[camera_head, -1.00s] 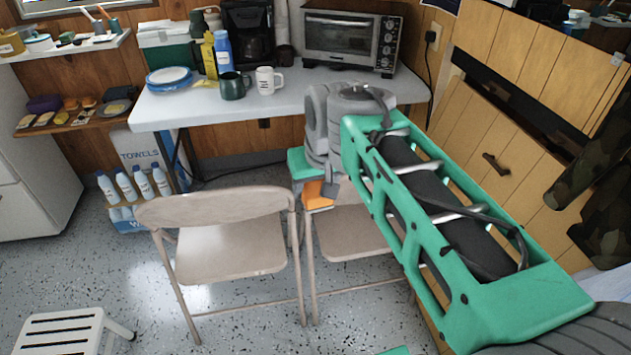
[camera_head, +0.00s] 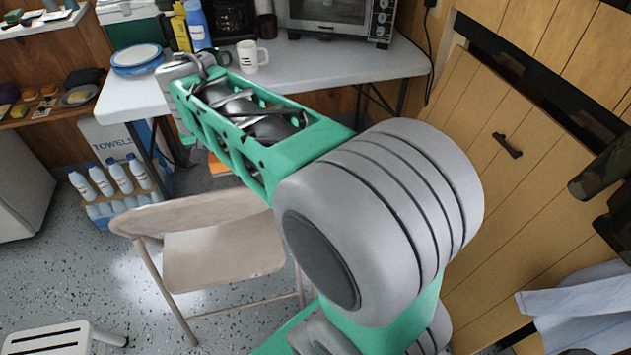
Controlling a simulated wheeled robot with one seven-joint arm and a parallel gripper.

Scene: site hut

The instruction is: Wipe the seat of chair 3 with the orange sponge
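The orange sponge (camera_head: 218,166) shows as a small orange patch below my forearm, above and behind the near folding chair's backrest. My gripper (camera_head: 207,152) is mostly hidden behind my arm. The sponge has moved along with it, so it appears shut on the sponge. No chair number is readable, so I cannot tell which is chair 3.
A white table (camera_head: 330,72) at the back holds a toaster oven (camera_head: 338,18), a white mug (camera_head: 252,56) and blue-rimmed plates (camera_head: 137,58). Bottles (camera_head: 115,178) stand left under it. A white step stool (camera_head: 62,340) is front left. Wood-panelled doors flank the right.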

